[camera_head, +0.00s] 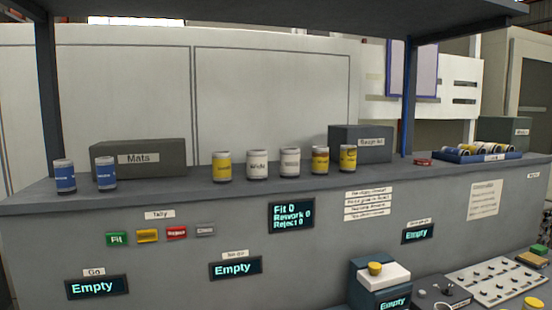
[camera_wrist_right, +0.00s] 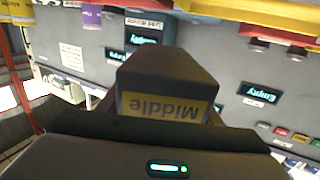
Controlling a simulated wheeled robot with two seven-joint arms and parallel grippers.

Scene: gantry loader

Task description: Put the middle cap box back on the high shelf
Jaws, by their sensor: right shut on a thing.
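The middle cap box (camera_wrist_right: 168,76) is a dark box with a yellow "Middle" label, upside down in the right wrist view. My right gripper (camera_wrist_right: 160,122) is shut on it; the fingers are mostly hidden by the box and the dark gripper body. The box is held in front of the grey counter front and looks clear of it. The high shelf (camera_head: 260,10) shows as a dark slab across the top of the head view, seen from below, so its top is hidden. Neither gripper shows in the head view.
Several cans, a Mats box (camera_head: 138,158), a gauge box (camera_head: 360,143) and a blue tray (camera_head: 478,157) stand on the counter. A button panel (camera_head: 500,283) is at lower right.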

